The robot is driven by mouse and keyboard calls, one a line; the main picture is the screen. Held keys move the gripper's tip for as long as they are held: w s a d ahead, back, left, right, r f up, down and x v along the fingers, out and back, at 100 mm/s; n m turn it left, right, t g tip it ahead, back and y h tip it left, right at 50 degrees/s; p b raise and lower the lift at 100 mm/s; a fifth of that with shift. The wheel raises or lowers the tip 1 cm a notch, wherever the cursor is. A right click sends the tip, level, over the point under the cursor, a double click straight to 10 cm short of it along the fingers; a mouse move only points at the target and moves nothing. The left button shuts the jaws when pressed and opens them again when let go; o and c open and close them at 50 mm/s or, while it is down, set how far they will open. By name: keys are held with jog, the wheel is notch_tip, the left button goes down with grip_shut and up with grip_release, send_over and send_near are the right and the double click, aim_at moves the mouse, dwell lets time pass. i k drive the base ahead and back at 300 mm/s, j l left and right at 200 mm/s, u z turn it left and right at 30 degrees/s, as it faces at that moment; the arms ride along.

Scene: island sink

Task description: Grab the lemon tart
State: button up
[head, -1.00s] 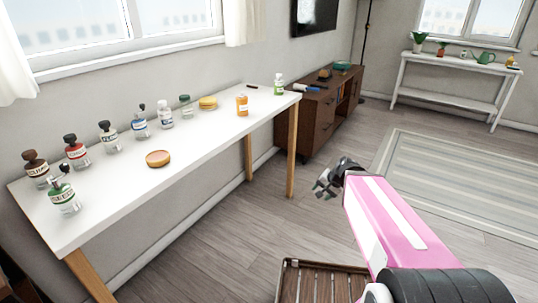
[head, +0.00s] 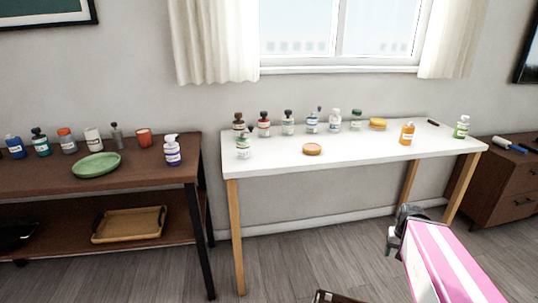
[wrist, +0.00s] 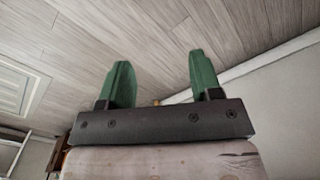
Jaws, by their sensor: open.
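Two small round items lie on the white table (head: 265,165). One is a low tan-orange disc (head: 312,149), tart-like, near the front edge left of the table's middle. The other is a thicker yellow round (head: 377,124) at the back. I cannot tell for sure which is the lemon tart. My gripper (head: 390,242) is in front of and below the table's right part, apart from both. In the wrist view its two green fingers (wrist: 160,82) are spread, with nothing held between them.
Several bottles stand along the table's back; an orange bottle (head: 407,133) and a green-white bottle (head: 462,127) stand at right. A brown shelf table (head: 140,182) with a green plate (head: 97,165) is at left. A brown cabinet (head: 500,180) is at right.

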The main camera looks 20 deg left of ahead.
aim_at(310, 148)
jog(key=i+l+u, duration=0.1)
jog(key=u, duration=0.95)
jog(key=j+z, duration=0.25)
jog(key=j, duration=0.8)
